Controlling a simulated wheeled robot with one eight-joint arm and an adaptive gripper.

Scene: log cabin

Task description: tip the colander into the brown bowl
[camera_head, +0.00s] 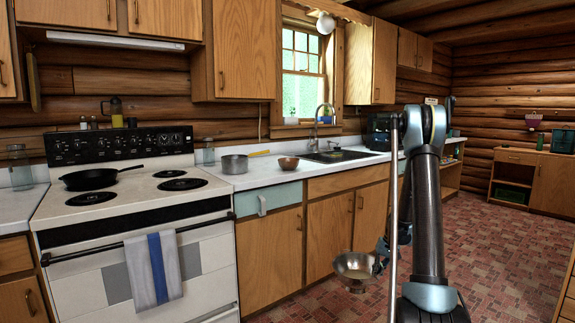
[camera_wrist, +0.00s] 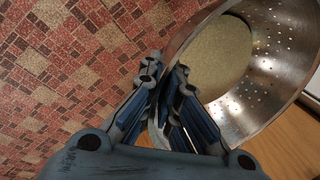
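The metal colander (camera_head: 354,283) hangs in the air in front of the lower cabinets, below counter height. In the wrist view its perforated wall (camera_wrist: 262,88) fills the upper right, with a smooth tan mass inside. My gripper (camera_head: 381,258) is at the colander's right edge. In the wrist view my gripper's fingers (camera_wrist: 165,75) lie on either side of the near rim, shut on it. The colander looks roughly upright in the head view. The brown bowl (camera_head: 289,162) stands on the counter (camera_head: 262,176), left of the sink; its inside is mostly hidden.
A saucepan (camera_head: 235,164) stands just left of the bowl, its handle pointing toward the bowl. The sink (camera_head: 338,156) and faucet (camera_head: 322,118) are to the bowl's right. The stove (camera_head: 135,215) with a black skillet (camera_head: 90,179) is at left. The brick-patterned floor (camera_head: 490,240) at right is clear.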

